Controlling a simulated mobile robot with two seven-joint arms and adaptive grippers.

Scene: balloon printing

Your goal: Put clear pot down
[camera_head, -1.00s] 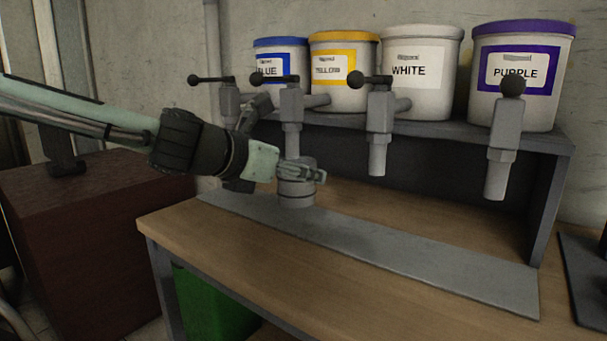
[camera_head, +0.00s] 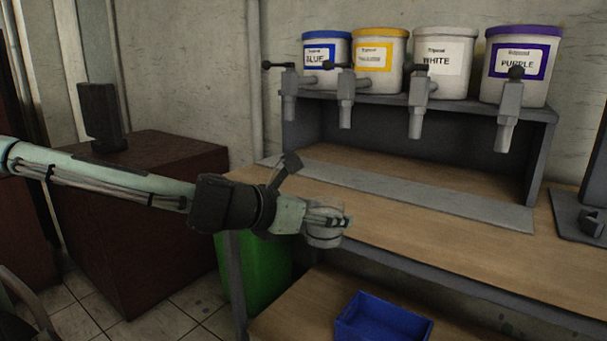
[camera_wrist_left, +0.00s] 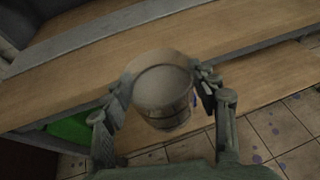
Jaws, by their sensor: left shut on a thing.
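My left gripper (camera_head: 328,219) is shut on the clear pot (camera_head: 323,238), a small see-through grey pot. It holds the pot in front of the wooden table's (camera_head: 430,232) front edge, near its left end. In the left wrist view the pot (camera_wrist_left: 163,98) is upright between the two fingers (camera_wrist_left: 165,105), with the table edge and floor tiles seen around it. The fingers hide part of the pot in the head view. My right gripper is not in view.
Blue, yellow, white and purple paint buckets (camera_head: 445,62) stand on a shelf with taps above a grey strip (camera_head: 400,192). A blue bin (camera_head: 383,320) sits on the lower shelf. A green bin (camera_head: 258,270) stands below left. The tabletop's front is clear.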

